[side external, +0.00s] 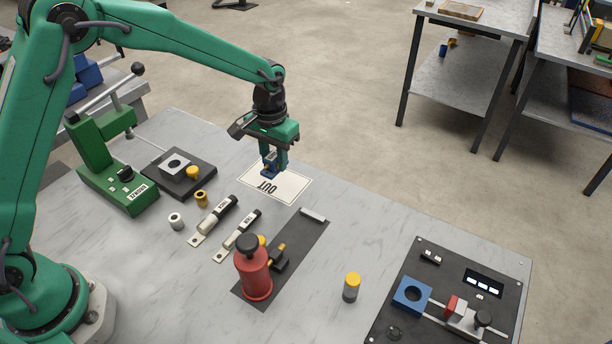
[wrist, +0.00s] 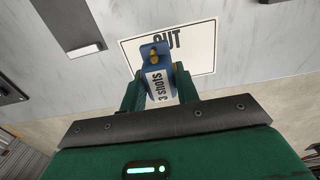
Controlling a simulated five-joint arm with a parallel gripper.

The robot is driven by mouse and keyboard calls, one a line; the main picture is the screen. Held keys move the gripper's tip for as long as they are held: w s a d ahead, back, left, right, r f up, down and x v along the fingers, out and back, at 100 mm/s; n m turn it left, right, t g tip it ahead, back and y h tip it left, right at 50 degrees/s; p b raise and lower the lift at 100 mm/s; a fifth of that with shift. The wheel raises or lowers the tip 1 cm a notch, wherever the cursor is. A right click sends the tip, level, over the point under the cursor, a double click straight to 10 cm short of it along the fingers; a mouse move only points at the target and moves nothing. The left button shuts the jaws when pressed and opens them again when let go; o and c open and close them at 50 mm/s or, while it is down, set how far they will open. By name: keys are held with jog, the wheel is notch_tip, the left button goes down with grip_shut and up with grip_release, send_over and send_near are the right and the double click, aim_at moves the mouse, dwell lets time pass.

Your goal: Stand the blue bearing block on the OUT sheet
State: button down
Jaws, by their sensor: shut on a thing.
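The blue bearing block (side external: 269,172) is between the fingers of my gripper (side external: 273,166). In the wrist view my gripper (wrist: 157,76) is shut on the block (wrist: 150,63), which has a brass-coloured part near its far end and a white label that seems to read "3 shots". The white OUT sheet (side external: 292,187) lies flat on the bench. The block overlaps the sheet in both views; I cannot tell whether its underside touches it. The sheet (wrist: 198,48) also shows behind the block in the wrist view, partly hidden.
Labelled tools (side external: 238,236) and a red pot with a dark knob (side external: 254,275) stand in front of the sheet. A green press (side external: 115,185) and a black plate with a grey block (side external: 175,166) are left. A dark panel with another blue block (side external: 411,283) is right.

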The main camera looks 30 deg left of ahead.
aim_at(272, 149)
jog(key=shift+w+a+f, duration=0.65)
jog(key=shift+w+a, duration=0.15)
jog(key=shift+f, duration=2)
jog(key=shift+f, duration=0.1)
jog(key=c, duration=1)
grip_release()
jog(key=shift+c, duration=0.2)
notch_tip(272, 149, up, 12)
jog(key=shift+f, duration=0.2)
jog(key=shift+r, duration=0.3)
jog(key=shift+s, duration=0.1)
